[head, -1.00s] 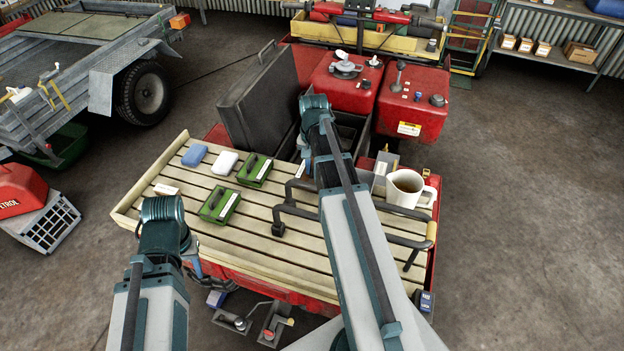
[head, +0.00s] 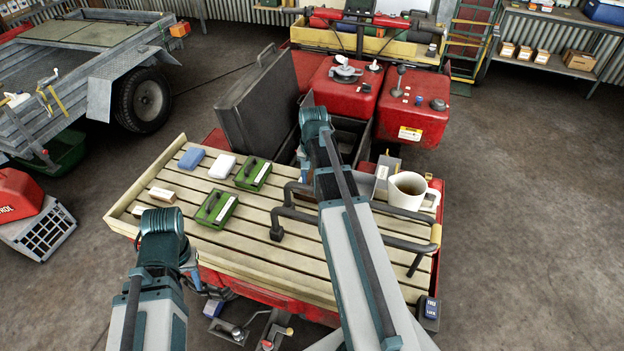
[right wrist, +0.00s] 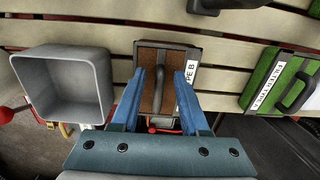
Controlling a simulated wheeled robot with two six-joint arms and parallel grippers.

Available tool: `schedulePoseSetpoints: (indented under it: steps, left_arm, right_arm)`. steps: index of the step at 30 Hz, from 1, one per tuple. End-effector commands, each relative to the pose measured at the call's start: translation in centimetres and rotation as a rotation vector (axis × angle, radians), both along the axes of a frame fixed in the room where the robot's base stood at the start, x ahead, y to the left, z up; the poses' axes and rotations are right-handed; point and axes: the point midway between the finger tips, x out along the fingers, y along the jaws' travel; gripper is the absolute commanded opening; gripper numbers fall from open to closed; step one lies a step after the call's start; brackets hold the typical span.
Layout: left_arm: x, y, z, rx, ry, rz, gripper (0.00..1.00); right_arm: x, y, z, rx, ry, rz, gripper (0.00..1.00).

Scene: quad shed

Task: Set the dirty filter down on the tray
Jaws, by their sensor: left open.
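The dirty filter (right wrist: 149,88), a brown block in a dark frame with a black handle and a white label ending in "B", shows in the right wrist view. My right gripper (right wrist: 172,72) is shut on its handle. In the head view, my right arm hides the filter and that gripper. The wooden slatted surface (head: 270,255), rimmed at the left, appears to be the tray; its slats also show beside the filter in the right wrist view (right wrist: 230,62). I cannot tell whether they touch. My left gripper (head: 196,284) is open, mostly hidden behind its arm, near the slats' front edge.
Green filters (head: 253,173) with handles, a blue block (head: 192,158) and a white block (head: 222,167) lie on the slats. A black bent rail (head: 300,214) crosses the right half. A mug (head: 407,196) and an open grey box (right wrist: 62,84) stand close by. A dark lid (head: 256,105) stands upright behind.

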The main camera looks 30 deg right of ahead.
Motion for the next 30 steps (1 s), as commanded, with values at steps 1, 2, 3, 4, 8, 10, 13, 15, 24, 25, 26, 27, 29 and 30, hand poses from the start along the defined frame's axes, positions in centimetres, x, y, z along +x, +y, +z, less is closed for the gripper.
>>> schedulePoseSetpoints:
  steps: [1, 2, 3, 4, 8, 10, 13, 15, 24, 25, 26, 27, 29, 30]
  left_arm:
    - [0.0, 0.0, 0.0, 0.000, 0.000, 0.000, 0.43]
    - [0.0, 0.0, 0.0, 0.000, 0.000, 0.000, 0.43]
    - [0.0, 0.0, 0.0, 0.000, 0.000, 0.000, 0.43]
    - [0.0, 0.0, 0.0, 0.000, 0.000, 0.000, 0.43]
    - [0.0, 0.0, 0.1, 0.000, 0.000, 0.000, 0.43]
    - [0.0, 0.0, 0.3, 0.000, 0.000, 0.000, 0.43]
    - [0.0, 0.0, 0.8, 0.000, 0.000, 0.000, 0.43]
    - [0.0, 0.0, 1.4, 0.000, 0.000, 0.000, 0.43]
    - [0.0, 0.0, 5.5, 0.000, 0.000, -0.002, 0.43]
    - [0.0, 0.0, 5.9, 0.000, 0.000, -0.002, 0.43]
    - [0.0, 0.0, 6.4, 0.000, 0.000, -0.002, 0.43]
    - [0.0, 0.0, 7.1, 0.000, 0.000, -0.001, 0.43]
    - [0.0, 0.0, 8.0, 0.000, 0.000, 0.000, 0.43]
    - [0.0, 0.0, 8.6, 0.000, 0.000, 0.000, 0.43]
  right_arm:
    - [0.0, 0.0, 0.0, 0.000, 0.000, 0.000, 0.44]
    - [0.0, 0.0, 0.0, 0.000, 0.000, 0.000, 0.44]
    - [0.0, 0.0, 0.0, 0.000, 0.000, 0.000, 0.44]
    - [0.0, 0.0, 0.0, 0.000, 0.000, 0.000, 0.44]
    - [0.0, 0.0, 0.1, 0.000, 0.000, 0.000, 0.44]
    - [0.0, 0.0, 0.3, 0.000, 0.000, 0.000, 0.44]
    - [0.0, 0.0, 0.8, 0.000, 0.000, 0.000, 0.44]
    - [0.0, 0.0, 1.4, 0.000, 0.000, 0.000, 0.44]
    - [0.0, -0.1, 5.4, 0.000, 0.000, 0.000, 0.44]
    - [0.0, -0.1, 5.9, 0.000, 0.000, 0.000, 0.44]
    - [0.0, -0.1, 6.4, 0.000, 0.000, 0.000, 0.44]
    - [0.0, -0.1, 7.1, 0.000, 0.000, 0.000, 0.44]
    - [0.0, -0.1, 8.0, 0.000, 0.000, 0.000, 0.44]
    - [0.0, -0.1, 8.6, 0.000, 0.000, 0.000, 0.44]
